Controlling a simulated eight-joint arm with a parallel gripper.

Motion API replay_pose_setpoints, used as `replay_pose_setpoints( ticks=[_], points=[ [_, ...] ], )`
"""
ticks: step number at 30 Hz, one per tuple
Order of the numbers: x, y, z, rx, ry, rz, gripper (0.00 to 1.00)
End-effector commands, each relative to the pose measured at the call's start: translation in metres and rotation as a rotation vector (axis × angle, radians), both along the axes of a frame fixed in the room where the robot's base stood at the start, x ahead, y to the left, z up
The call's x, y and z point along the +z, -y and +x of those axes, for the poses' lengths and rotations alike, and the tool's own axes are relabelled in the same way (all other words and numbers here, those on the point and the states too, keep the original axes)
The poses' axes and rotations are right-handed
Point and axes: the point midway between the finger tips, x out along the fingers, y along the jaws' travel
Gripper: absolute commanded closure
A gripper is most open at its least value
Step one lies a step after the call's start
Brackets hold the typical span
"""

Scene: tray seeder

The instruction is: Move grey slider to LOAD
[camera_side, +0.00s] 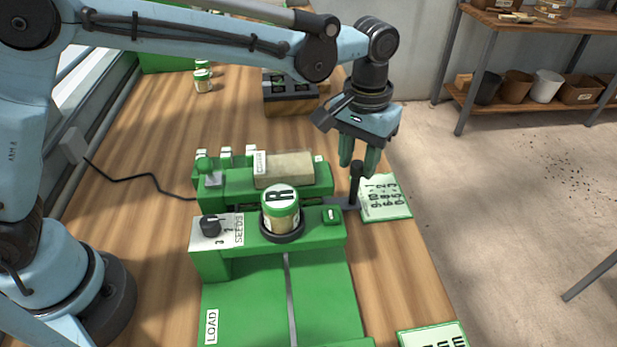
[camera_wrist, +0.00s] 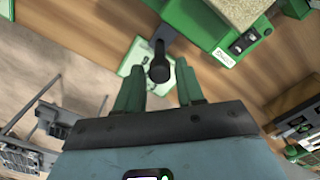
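The green seeder (camera_side: 225,280) stands on the wooden bench, with a LOAD label (camera_side: 212,327) at its near left end. A dark grey bar (camera_side: 341,203) sticks out of its right side and bears an upright black handle (camera_side: 355,188); I take this as the grey slider. The handle's round top (camera_wrist: 159,68) also shows in the wrist view. My gripper (camera_side: 358,165) points down with its green fingers apart, right over the handle. In the wrist view the handle top lies between the fingertips (camera_wrist: 158,74). I cannot tell whether they touch it.
A jar marked R (camera_side: 281,212) stands on the seeder's bridge, beside a SEEDS dial (camera_side: 211,226). A tan block (camera_side: 284,169) sits on the rear part. A numbered card (camera_side: 384,198) lies right of the handle, near the bench edge. The seeder's front bed is clear.

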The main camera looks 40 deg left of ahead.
Motion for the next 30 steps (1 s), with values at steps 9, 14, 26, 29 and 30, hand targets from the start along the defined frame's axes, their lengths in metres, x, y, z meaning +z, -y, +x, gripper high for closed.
replay_pose_setpoints(
  ticks=[9, 14, 26, 29, 30],
  points=[
    [0.000, 0.000, 0.000, 0.000, 0.000, 0.000, 1.00],
    [0.000, 0.000, 0.000, 0.000, 0.000, 0.000, 1.00],
    [0.001, 0.028, -0.029, -0.006, -0.001, 0.001, 1.00],
    [0.001, 0.045, -0.045, -0.006, -0.002, 0.001, 1.00],
    [0.001, 0.052, -0.052, -0.007, -0.002, 0.001, 1.00]
  ],
)
